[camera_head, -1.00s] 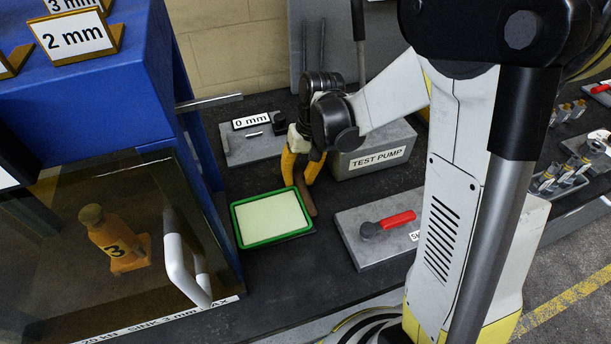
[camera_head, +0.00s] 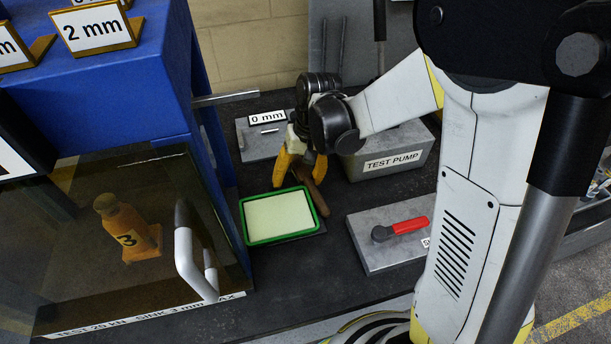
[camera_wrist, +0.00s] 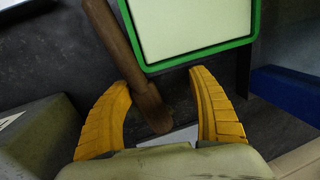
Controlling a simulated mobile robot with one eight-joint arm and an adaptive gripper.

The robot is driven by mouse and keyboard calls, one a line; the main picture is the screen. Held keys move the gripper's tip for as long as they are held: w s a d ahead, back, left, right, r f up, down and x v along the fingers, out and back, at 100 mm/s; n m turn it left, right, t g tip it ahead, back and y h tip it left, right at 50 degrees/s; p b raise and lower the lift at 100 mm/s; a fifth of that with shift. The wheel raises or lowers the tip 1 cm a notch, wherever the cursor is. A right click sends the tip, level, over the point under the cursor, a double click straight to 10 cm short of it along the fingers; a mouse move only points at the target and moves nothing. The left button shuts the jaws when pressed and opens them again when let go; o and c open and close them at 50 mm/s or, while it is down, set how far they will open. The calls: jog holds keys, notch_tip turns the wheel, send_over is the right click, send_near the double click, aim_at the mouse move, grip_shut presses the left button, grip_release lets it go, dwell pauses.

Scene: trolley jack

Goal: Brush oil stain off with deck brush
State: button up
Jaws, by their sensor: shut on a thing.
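My gripper (camera_head: 300,178) has yellow fingers and points down behind the green-rimmed pale panel (camera_head: 281,239). A brown wooden handle (camera_head: 315,196), which looks like the deck brush's, is held at the fingers. In the wrist view the handle (camera_wrist: 122,55) slants between the fingers of my gripper (camera_wrist: 160,85), nearer the left one, and runs along the panel's side. The brush head and bristles cannot be made out. The panel also shows in the wrist view (camera_wrist: 200,66), with a plain pale surface. I can make out no oil stain in either view.
The grey test pump box (camera_head: 388,160) stands right of my gripper. A grey plate with a red-handled lever (camera_head: 405,226) lies at front right. A blue press frame (camera_head: 150,105) and a clear door with a white handle (camera_head: 188,250) stand at left.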

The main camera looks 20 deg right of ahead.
aim_at(323, 184)
jog(key=shift+o, duration=0.4)
jog(key=shift+s+a, duration=0.35)
jog(key=shift+a, duration=0.1)
jog(key=shift+d, duration=0.35)
jog(key=shift+c, duration=1.1)
jog(key=shift+d+r, duration=0.1)
jog(key=shift+d, duration=0.6)
grip_shut()
jog(key=shift+d+b, duration=0.35)
jog(key=shift+d, duration=2.95)
jog(key=shift+a, duration=0.15)
